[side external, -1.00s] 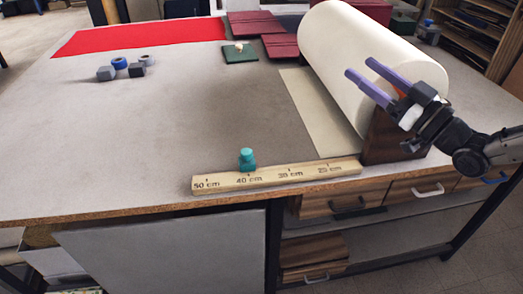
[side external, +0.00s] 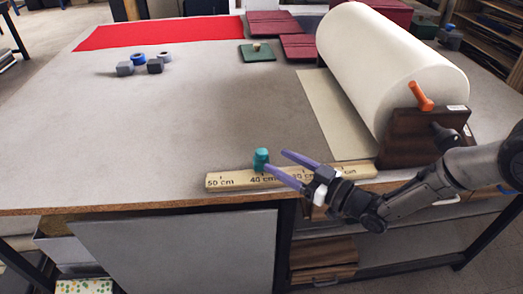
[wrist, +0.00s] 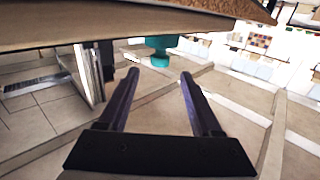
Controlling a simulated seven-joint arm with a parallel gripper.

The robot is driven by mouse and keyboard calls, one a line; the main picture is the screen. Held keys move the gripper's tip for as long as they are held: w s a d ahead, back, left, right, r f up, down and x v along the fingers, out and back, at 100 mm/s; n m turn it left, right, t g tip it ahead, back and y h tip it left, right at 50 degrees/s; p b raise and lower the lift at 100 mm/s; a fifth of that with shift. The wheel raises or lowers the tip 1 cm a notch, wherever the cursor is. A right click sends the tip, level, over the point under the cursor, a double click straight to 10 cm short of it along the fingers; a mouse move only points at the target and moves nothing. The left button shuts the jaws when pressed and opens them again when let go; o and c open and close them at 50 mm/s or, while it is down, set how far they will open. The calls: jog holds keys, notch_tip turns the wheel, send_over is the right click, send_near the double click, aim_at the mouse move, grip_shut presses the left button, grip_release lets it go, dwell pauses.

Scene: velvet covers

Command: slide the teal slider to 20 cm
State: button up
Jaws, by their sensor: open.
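The teal slider (side external: 261,159) stands upright on the wooden ruler (side external: 232,180), at about the 40 cm mark. The ruler lies along the table's front edge; its 50 cm end is at the left, and my fingers partly cover the marks right of 40 cm. My gripper (side external: 275,160) is open and empty, its purple fingers pointing left with their tips just right of the slider in the side view. In the wrist view, the slider (wrist: 160,50) shows just beyond and between the fingertips (wrist: 158,74). I cannot tell whether a finger touches it.
A big cream roll (side external: 390,65) sits on a dark wooden stand (side external: 400,138) with an orange peg (side external: 421,95), behind the ruler's right end. Grey and blue small pieces (side external: 140,62) and a red cloth (side external: 160,33) lie far back. The table middle is clear.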

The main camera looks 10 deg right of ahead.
aim_at(266, 154)
jog(key=x, duration=0.6)
jog(key=shift+w+a, duration=0.2)
jog(key=shift+w, duration=0.05)
grip_shut()
dwell(1.2)
